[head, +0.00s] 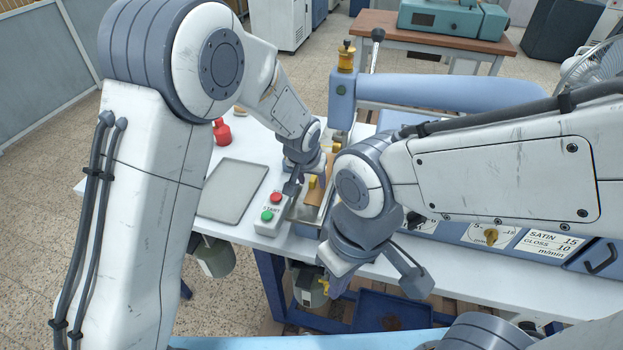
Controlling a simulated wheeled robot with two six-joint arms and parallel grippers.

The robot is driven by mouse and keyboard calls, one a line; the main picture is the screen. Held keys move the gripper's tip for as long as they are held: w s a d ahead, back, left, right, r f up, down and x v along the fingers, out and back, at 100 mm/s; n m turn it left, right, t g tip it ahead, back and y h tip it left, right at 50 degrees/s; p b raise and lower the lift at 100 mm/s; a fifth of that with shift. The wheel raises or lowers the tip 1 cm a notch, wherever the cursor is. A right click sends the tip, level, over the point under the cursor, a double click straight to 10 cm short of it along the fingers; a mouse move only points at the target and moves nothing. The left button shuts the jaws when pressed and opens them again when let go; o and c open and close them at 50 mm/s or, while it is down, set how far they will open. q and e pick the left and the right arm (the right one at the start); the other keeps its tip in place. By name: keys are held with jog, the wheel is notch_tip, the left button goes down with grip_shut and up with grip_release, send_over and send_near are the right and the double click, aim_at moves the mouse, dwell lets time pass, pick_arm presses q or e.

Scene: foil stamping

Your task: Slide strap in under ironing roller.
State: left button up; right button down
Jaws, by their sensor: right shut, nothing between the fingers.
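A brown strip that looks like the strap (315,192) lies in a metal channel on the white table. My arms cover much of it. My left gripper (312,181) is down at the strip, its yellow fingertips small and partly hidden, so I cannot tell its opening or whether it holds the strip. My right gripper (324,286) is shut and empty, in front of the table's near edge and apart from the strip. A blue machine (450,90) with a post and long arm stands behind. I cannot make out the ironing roller; my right arm covers that area.
A button box (268,228) with red and green buttons stands close to my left gripper. A flat grey tray (233,190) and a red object (222,132) are to its left. A control panel (510,240) with knobs and labels lies at the right. The table's front right is clear.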

pick_arm(q)
jog(key=b+v, duration=0.2)
jog(key=v, duration=0.8)
jog(key=shift+r, duration=0.2)
jog(key=shift+s, duration=0.1)
jog(key=s+a+m+g, duration=0.2)
jog(key=s, duration=1.2)
jog(key=s+a+f+m+g, duration=0.1)
jog(key=s+a+g, duration=0.1)
jog(key=s, duration=1.2)
jog(key=shift+a+f+m, duration=0.3)
jog(key=shift+a+m, duration=0.1)
jog(key=shift+a, duration=0.3)
jog(key=shift+w+d, duration=0.1)
jog(key=shift+d, duration=0.05)
